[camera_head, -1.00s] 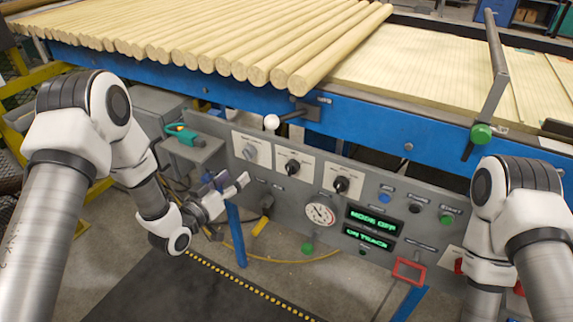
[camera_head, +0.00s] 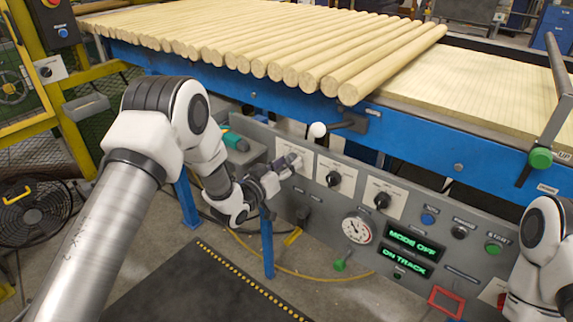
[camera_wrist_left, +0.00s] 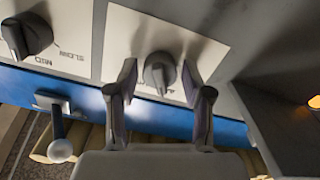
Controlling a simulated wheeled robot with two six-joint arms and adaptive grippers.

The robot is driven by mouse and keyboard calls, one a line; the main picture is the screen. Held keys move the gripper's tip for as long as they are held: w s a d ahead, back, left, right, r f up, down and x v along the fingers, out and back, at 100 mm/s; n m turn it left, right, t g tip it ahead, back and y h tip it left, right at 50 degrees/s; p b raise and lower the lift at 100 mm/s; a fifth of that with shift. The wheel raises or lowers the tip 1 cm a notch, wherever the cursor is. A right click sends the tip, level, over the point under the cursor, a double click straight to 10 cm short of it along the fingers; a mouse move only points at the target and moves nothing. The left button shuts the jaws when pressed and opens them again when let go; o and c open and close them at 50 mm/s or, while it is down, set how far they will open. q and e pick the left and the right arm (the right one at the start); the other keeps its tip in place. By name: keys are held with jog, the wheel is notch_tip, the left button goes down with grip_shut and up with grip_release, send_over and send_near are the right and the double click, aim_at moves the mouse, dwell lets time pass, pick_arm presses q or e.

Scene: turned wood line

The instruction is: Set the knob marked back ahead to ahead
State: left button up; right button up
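In the left wrist view a grey knob (camera_wrist_left: 160,72) on a pale plate (camera_wrist_left: 118,45) sits between the two fingers of my left gripper (camera_wrist_left: 161,88). The fingers are apart, one on each side, with gaps to the knob. The lettering under it is mostly covered, so I cannot read its mark or setting. In the head view my left gripper (camera_head: 287,167) is at the leftmost plate on the panel and hides most of that knob. My right gripper is out of view; only part of that arm shows at the right edge.
Two black knobs, the middle one (camera_head: 334,178) and the right one (camera_head: 382,200), sit on the grey panel (camera_head: 320,208). A white-balled lever (camera_head: 318,130) sticks out above. A gauge (camera_head: 357,228), lit displays (camera_head: 412,243) and push buttons are to the right.

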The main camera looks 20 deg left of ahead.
pick_arm(q)
jog(key=c, duration=0.6)
jog(key=shift+m, duration=0.3)
jog(key=m+b, duration=0.2)
jog(key=m, duration=0.9)
jog(key=shift+r, duration=0.1)
jog(key=shift+m, duration=0.3)
jog(key=o, duration=1.1)
jog(key=shift+o, duration=0.2)
